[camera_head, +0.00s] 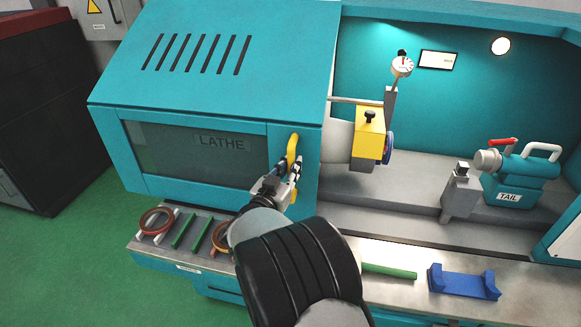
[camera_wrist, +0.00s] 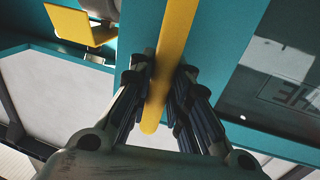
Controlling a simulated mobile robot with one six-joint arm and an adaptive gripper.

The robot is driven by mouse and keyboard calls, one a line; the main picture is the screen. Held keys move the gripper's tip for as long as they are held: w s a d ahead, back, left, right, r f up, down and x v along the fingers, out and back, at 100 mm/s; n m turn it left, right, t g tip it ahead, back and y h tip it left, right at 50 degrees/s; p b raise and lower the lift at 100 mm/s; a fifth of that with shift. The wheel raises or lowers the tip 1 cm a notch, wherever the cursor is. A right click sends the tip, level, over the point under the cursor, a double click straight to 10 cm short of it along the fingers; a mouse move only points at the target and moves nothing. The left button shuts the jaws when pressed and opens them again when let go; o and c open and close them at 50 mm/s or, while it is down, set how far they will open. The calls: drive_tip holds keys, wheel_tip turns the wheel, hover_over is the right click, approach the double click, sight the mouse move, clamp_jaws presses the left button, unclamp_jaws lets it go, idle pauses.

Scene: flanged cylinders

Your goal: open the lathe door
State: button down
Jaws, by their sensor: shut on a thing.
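The lathe door (camera_head: 235,118) is a teal panel with a dark window marked LATHE, standing at the left of the machine. Its yellow handle (camera_head: 293,146) is an upright bar near the door's right edge. My gripper (camera_head: 293,172) is at the lower part of the handle. In the wrist view the yellow handle (camera_wrist: 172,50) runs between the two dark ribbed fingers of my gripper (camera_wrist: 160,88), which are shut on it. The right side of the machine is open and shows the inside. My arm hides part of the front ledge.
Inside are a yellow block (camera_head: 369,135), a dial gauge (camera_head: 402,66), a grey post (camera_head: 460,190) and the teal tailstock (camera_head: 520,180). The front ledge (camera_head: 405,300) holds rings, green bars and a blue cradle (camera_head: 463,282). A dark cabinet (camera_head: 45,110) stands at the left, with green floor between.

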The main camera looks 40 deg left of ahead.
drive_tip(key=shift+f, duration=0.1)
drive_tip(key=c, duration=1.5)
unclamp_jaws()
drive_tip(key=shift+s+d, duration=0.1)
drive_tip(key=v, duration=1.1)
drive_tip(key=shift+s+d, duration=0.15)
drive_tip(key=shift+s, duration=0.25)
